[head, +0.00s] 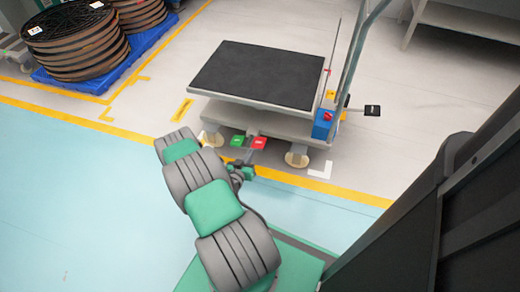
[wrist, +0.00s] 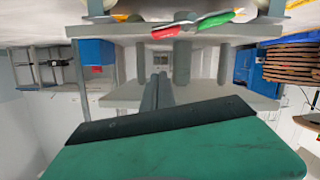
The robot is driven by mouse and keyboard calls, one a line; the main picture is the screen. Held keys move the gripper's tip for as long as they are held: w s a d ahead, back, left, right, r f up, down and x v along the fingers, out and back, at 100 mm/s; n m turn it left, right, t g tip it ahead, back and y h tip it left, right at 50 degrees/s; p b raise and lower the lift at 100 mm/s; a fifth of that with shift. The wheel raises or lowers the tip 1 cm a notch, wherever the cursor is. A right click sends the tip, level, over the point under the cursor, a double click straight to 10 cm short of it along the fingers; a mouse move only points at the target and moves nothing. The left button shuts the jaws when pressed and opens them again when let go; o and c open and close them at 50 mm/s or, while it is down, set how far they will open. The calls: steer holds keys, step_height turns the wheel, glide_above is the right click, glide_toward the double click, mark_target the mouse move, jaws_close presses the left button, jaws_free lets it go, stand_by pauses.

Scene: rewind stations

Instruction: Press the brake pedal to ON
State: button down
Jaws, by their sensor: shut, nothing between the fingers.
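A wheeled lift cart (head: 230,110) with a black top (head: 258,75) stands ahead. At its near lower edge are a green pedal pad (head: 238,141) and a red pedal pad (head: 259,143), side by side. The wrist view, which looks upside down, shows the red pad (wrist: 166,32) and the green pad (wrist: 216,19) near the top. I cannot read any marking on them. My gripper (head: 248,160) is just in front of the pads, partly hidden by my arm. In the wrist view its fingers (wrist: 158,88) are together and empty, apart from both pads.
A blue box with a red button (head: 326,121) and a handle rail (head: 350,70) are on the cart's right side. A black pad (head: 372,110) sticks out farther right. Cable reels (head: 75,45) stand on a blue pallet (head: 110,65). The pale blue floor at left is clear.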

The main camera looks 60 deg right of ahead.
steer(key=d+f+b, duration=0.5)
steer(key=d+f, duration=0.1)
steer(key=d, duration=0.3)
steer(key=shift+d+f, duration=0.15)
steer(key=shift+d, duration=0.25)
